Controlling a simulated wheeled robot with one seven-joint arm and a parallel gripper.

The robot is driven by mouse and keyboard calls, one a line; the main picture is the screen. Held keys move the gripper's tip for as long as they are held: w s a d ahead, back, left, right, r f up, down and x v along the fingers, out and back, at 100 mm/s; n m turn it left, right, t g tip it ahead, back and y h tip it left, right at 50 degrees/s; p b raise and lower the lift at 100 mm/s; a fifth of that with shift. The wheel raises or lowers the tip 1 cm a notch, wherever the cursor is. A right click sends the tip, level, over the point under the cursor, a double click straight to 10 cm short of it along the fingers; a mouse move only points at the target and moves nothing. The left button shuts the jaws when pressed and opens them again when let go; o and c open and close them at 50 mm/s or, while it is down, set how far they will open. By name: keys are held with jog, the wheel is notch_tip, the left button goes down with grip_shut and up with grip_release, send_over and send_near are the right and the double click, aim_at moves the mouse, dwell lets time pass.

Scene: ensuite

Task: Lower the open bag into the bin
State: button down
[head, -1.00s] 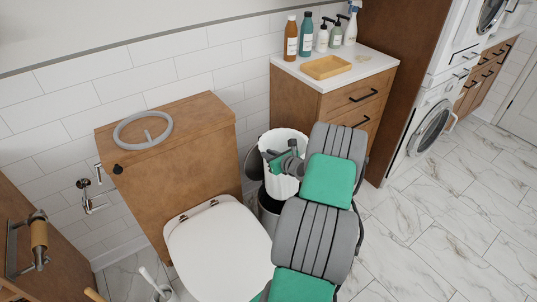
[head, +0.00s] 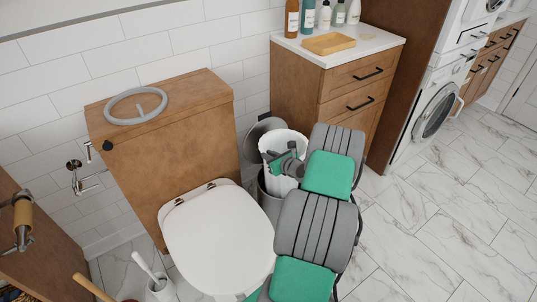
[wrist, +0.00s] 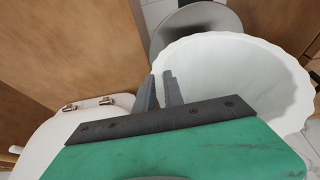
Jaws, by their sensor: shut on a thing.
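The white open bag (head: 283,140) has a scalloped rim and hangs mouth-up. It also fills the right of the wrist view (wrist: 235,75). My gripper (head: 290,168) is at the bag's mouth; in the wrist view my gripper's two fingers (wrist: 160,90) are close together at the left part of the rim, shut on it. The grey metal bin (head: 269,204) stands under the bag, partly hidden by the bag and my arm. Its round grey lid (head: 265,129) is raised behind the bag. How far the bag's bottom is inside the bin is hidden.
A toilet with a white lid (head: 217,240) and wooden cistern box (head: 170,150) stands close on the left. A wooden cabinet (head: 340,85) with bottles and a tray (head: 329,43) stands behind on the right. The marble floor (head: 440,210) at right is clear.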

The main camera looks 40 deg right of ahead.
notch_tip(320, 180, down, 6)
jog(key=b, duration=0.4)
jog(key=shift+f, duration=0.2)
jog(key=shift+s+d, duration=0.1)
jog(key=shift+d, duration=0.4)
dwell(0.7)
jog(key=c, duration=1.4)
grip_release()
jog(key=shift+o, duration=0.7)
jog(key=o, duration=1.3)
jog(key=shift+c, duration=0.2)
